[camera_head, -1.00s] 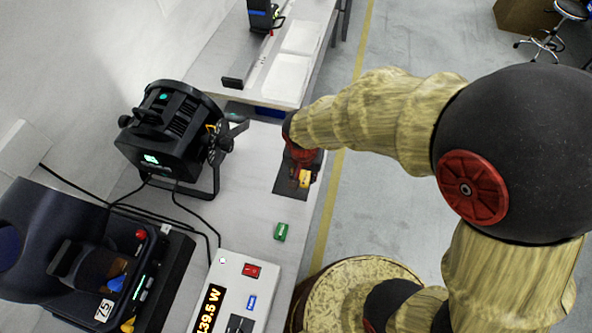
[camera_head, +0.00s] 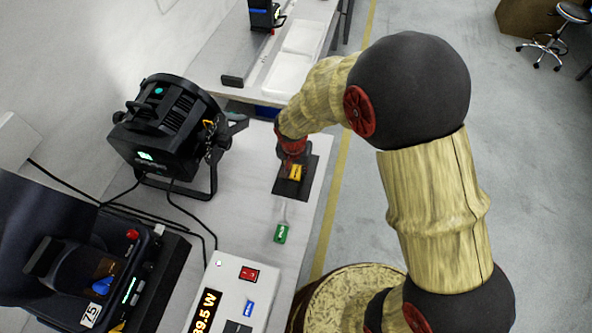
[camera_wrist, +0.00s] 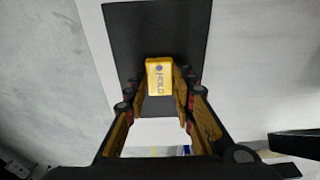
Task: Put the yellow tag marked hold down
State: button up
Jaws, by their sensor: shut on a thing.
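The yellow tag (camera_wrist: 159,77) marked HOLD is between my fingertips in the wrist view, its lettering facing the camera. My gripper (camera_wrist: 160,92) is shut on it. In the head view the yellow tag (camera_head: 295,173) shows just below my red-and-dark gripper (camera_head: 292,163), over the dark mat (camera_head: 312,174) on the white bench. The mat (camera_wrist: 158,22) also lies behind the tag in the wrist view. I cannot tell whether the tag touches the mat. The fingertips are partly hidden in the head view.
A green tag (camera_head: 281,233) lies on the bench (camera_head: 245,210) nearer me. A black stage light (camera_head: 165,125) stands left of the mat. A white power meter (camera_head: 235,290) and a black device (camera_head: 95,270) with cables are at the front left. White trays (camera_head: 285,72) lie beyond.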

jog(key=shift+r, duration=0.1)
jog(key=shift+f, duration=0.25)
jog(key=o, duration=0.9)
jog(key=shift+r, duration=0.1)
notch_tip(320, 180, up, 12)
jog(key=s+p, duration=0.2)
jog(key=p, duration=0.2)
notch_tip(320, 180, up, 9)
jog(key=t, duration=0.1)
send_over(295, 177)
jog(key=s+d, duration=0.2)
jog(key=d, duration=0.3)
jog(key=s+d+r+n+t, duration=0.1)
jog(key=s+d+r, duration=0.2)
jog(key=s+r, duration=0.1)
jog(key=s+d+r+n+t, duration=0.1)
jog(key=s+d+r, duration=0.2)
jog(key=s+r, duration=0.2)
jog(key=s+d+r+n+t, duration=0.1)
jog(key=s+d+r+n, duration=0.1)
jog(key=s+r, duration=0.3)
jog(key=shift+s+d+y, duration=0.3)
jog(key=shift+s+d, duration=0.6)
jog(key=shift+s, duration=0.2)
